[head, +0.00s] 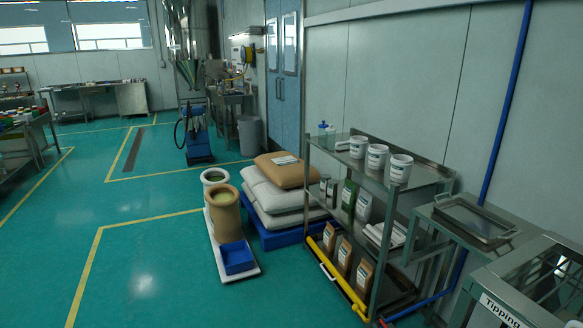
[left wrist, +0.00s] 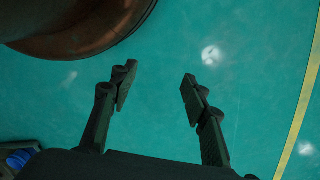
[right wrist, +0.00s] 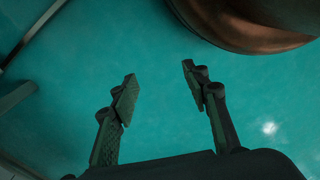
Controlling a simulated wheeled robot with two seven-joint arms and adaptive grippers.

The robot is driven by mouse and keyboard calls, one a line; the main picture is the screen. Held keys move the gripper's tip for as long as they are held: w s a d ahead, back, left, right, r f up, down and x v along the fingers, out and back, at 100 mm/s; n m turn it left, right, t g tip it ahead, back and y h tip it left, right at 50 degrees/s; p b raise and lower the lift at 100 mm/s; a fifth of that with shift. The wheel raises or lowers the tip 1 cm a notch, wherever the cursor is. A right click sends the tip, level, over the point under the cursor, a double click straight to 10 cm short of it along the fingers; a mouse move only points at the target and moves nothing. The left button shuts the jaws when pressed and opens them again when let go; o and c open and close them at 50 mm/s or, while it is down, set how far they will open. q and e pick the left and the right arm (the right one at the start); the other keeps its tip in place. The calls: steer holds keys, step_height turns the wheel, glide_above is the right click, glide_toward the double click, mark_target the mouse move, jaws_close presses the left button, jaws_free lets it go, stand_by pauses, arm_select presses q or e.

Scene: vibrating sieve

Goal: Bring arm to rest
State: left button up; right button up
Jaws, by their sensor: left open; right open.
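My left gripper (left wrist: 152,92) shows in the left wrist view with its two dark fingers apart and nothing between them. It hangs over the green floor. My right gripper (right wrist: 158,86) shows in the right wrist view, also with its fingers apart and empty over the floor. Neither gripper nor arm shows in the head view. A dark brown rounded body lies at the upper left of the left wrist view and at the upper right of the right wrist view, apart from the fingers.
A steel shelf rack (head: 447,180) with white tubs (head: 377,157) and bags stands right of centre. Left of it are stacked sacks (head: 284,170), a tan drum (head: 224,213) and a blue bin (head: 237,258). A steel table marked Tipping (head: 500,312) is at lower right.

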arm_select(q)
steer(key=s+a+f+p, duration=0.1)
steer(key=s+f+p, duration=0.4)
steer(key=f+p, duration=0.6)
arm_select(e)
steer(key=s+d+f+p, duration=0.2)
steer(key=s+f, duration=0.4)
steer(key=f, duration=0.3)
arm_select(q)
steer(key=s+a+p, duration=0.4)
steer(key=s+p, duration=0.5)
steer(key=s, duration=0.2)
steer(key=shift+s+r+m+t+y, duration=0.25)
steer(key=shift+s+m+t+y, duration=0.05)
steer(key=shift+s+m, duration=0.1)
arm_select(e)
steer(key=s+d+f, duration=0.1)
steer(key=s+d, duration=0.2)
steer(key=s, duration=0.9)
steer(key=shift+n+h, duration=0.3)
steer(key=shift+h, duration=0.1)
arm_select(q)
steer(key=shift+c, duration=0.5)
arm_select(e)
steer(key=shift+f, duration=0.15)
steer(key=shift+c, duration=0.5)
